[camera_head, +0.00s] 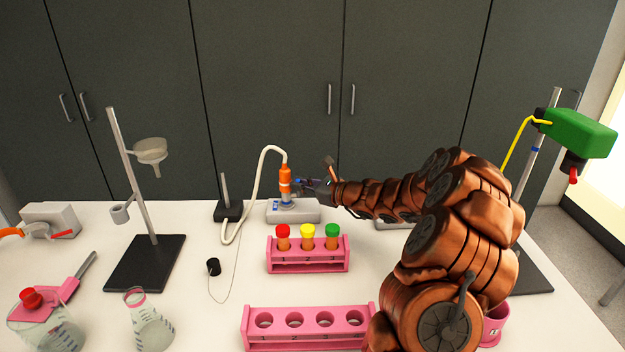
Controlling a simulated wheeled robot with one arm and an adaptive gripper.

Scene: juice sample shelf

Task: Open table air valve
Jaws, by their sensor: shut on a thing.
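The table air valve (285,186) stands upright at the back of the white table. It has an orange top, a pale middle and blue parts, and sits on a grey base (306,213). A white hose (252,180) loops from its top down to the left. My gripper (300,187) comes in from the right, level with the valve's middle, and is shut on the valve. The fingertips are small in this view and partly merge with the valve, so the exact part between them is hard to make out.
A pink rack (307,266) with red-, yellow- and green-capped tubes stands in front of the valve. An empty pink rack (292,342) is nearer. A ring stand (147,259) and glassware (149,325) are left. A green device (578,133) on a stand is right.

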